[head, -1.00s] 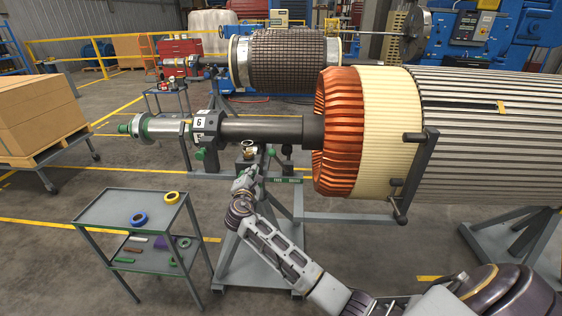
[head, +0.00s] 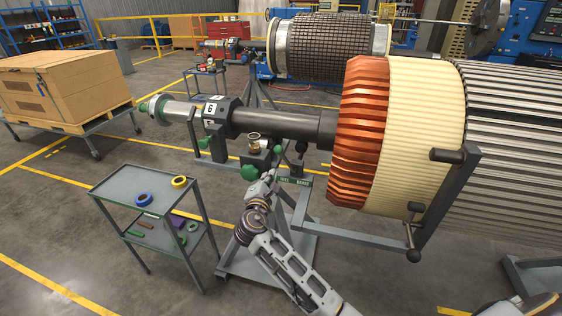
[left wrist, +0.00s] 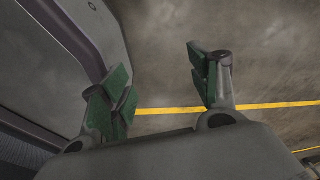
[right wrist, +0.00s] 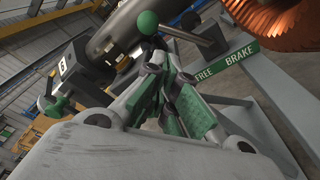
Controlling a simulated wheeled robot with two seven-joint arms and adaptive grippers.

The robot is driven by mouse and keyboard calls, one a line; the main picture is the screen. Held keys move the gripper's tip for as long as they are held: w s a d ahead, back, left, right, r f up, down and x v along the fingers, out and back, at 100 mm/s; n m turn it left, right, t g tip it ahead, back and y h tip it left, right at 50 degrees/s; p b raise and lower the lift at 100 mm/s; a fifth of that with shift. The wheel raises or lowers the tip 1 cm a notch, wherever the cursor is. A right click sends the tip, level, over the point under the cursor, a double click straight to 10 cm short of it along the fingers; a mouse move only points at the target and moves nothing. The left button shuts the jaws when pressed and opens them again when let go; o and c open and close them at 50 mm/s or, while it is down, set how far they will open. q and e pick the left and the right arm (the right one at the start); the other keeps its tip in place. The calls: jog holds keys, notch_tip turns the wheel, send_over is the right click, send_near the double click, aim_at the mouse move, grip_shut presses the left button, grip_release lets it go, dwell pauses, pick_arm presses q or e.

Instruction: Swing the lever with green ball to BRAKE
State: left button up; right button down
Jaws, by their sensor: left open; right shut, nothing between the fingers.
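The lever's green ball (right wrist: 147,22) is just beyond my right fingertips in the right wrist view, with its grey rod running right to a dark hub. In the head view a small green ball (head: 278,150) shows above my right gripper (head: 268,182). The FREE/BRAKE label (head: 295,180) is right of that gripper. The ball is toward the FREE end of the label (right wrist: 225,65). My right gripper (right wrist: 162,72) is shut and empty; I cannot tell whether it touches the ball or rod. My left gripper (left wrist: 158,78) is open and empty over the floor.
The shaft (head: 275,122) passes above, with copper windings (head: 360,130) to the right. A small trolley (head: 130,188) stands left. Floor before it is clear.

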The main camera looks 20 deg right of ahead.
aim_at(286, 160)
pick_arm(q)
jog(key=shift+a, duration=0.2)
jog(key=shift+s+a, duration=0.15)
jog(key=shift+a, duration=0.2)
pick_arm(e)
jog(key=x, duration=1)
dwell(0.4)
pick_arm(q)
jog(key=shift+d, duration=0.15)
jog(key=shift+d, duration=0.2)
pick_arm(e)
jog(key=shift+s+r, duration=0.1)
jog(key=shift+r, duration=0.1)
